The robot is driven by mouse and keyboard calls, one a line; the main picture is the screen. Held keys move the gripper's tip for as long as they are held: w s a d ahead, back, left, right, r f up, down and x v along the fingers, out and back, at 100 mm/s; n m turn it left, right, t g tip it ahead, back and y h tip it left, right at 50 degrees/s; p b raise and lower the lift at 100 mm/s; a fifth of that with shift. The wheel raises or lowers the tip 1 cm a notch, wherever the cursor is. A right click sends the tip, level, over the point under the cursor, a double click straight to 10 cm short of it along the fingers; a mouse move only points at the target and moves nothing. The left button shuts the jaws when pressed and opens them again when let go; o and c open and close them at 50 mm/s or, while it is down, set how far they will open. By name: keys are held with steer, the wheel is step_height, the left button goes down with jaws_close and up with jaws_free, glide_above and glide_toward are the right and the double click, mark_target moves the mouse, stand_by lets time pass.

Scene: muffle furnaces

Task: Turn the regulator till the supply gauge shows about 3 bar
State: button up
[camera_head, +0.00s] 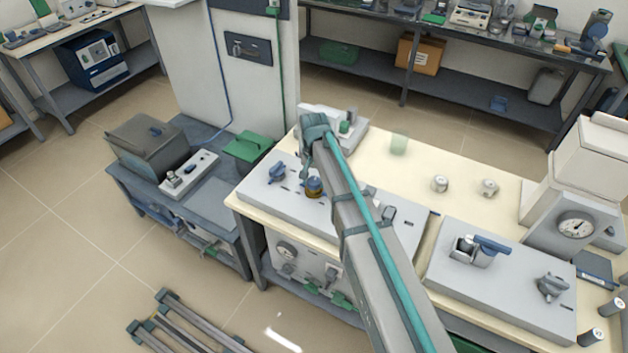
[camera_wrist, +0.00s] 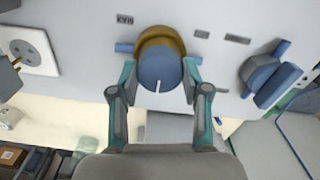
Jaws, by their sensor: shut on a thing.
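The regulator is a blue round knob (camera_wrist: 160,72) with a brass-coloured collar (camera_wrist: 158,38), mounted on a pale panel. A white line on its face points down in the wrist view. My gripper (camera_wrist: 160,80) has one finger on each side of the knob and is shut on it. In the head view the regulator (camera_head: 314,188) sits just below my gripper (camera_head: 311,175).
A blue-handled valve (camera_wrist: 268,76) is beside the regulator; it also shows in the head view (camera_head: 277,172). A large dial gauge (camera_head: 576,227) stands at the right. My arm covers part of the regulator's panel (camera_head: 262,195).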

mark_target(314, 181)
steer(key=o, duration=1.1)
steer(key=shift+o, duration=0.2)
step_height(314, 181, up, 12)
